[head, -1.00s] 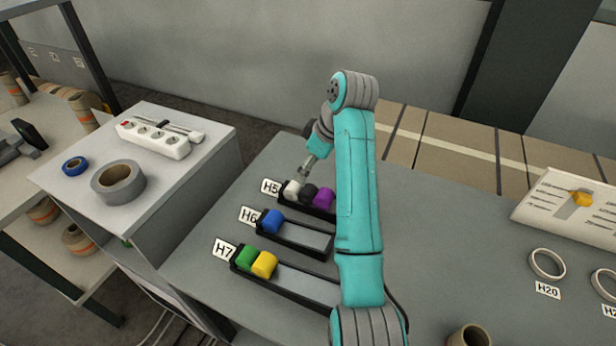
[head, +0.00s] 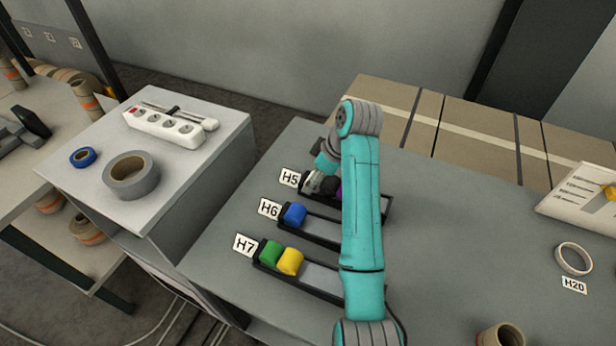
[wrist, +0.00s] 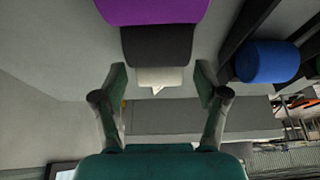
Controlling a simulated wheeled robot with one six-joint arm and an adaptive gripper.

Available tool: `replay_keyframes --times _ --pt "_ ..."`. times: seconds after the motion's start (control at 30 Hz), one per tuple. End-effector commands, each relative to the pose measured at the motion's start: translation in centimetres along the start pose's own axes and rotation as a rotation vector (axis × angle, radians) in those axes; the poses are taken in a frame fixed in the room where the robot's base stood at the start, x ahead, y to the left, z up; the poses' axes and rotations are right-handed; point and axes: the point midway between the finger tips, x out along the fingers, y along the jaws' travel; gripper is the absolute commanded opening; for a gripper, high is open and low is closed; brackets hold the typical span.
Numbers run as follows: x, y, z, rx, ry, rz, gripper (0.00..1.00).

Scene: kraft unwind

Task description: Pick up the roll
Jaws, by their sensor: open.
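Several small rolls lie in three dark trays on the grey table. The tray labelled H5 (head: 372,213) holds a white roll (wrist: 160,76), a black roll (wrist: 157,46) and a purple roll (wrist: 152,10) in a row. My gripper (wrist: 162,88) is open, its two fingers on either side of the white end roll, with gaps visible. In the head view my gripper (head: 315,181) is down at the left end of the H5 tray, and my arm hides part of that row. A blue roll (head: 294,215) is in the H6 tray; green (head: 270,252) and yellow (head: 290,262) rolls are in the H7 tray.
A grey tape roll (head: 132,176), a blue tape roll (head: 83,157) and a power strip (head: 163,127) sit on the cabinet at left. A ring (head: 573,259) lies by label H20 at right. Cardboard boxes (head: 470,135) stand behind the table.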

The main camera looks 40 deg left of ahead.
Motion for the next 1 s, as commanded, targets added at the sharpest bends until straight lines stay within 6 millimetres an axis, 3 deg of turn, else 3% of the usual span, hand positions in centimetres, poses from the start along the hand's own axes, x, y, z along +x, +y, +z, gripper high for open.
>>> replay_keyframes --times 0.27,0.5,0.83,1.0 --pt "0.5 -0.1 0.3 -0.001 0.001 0.002 0.73" --pt "0.5 -0.1 0.3 -0.001 0.001 0.001 0.15" --pt "0.3 -0.1 0.2 -0.001 0.001 0.001 0.13" --pt "-1.3 0.3 -1.0 0.001 0.003 0.005 0.13"
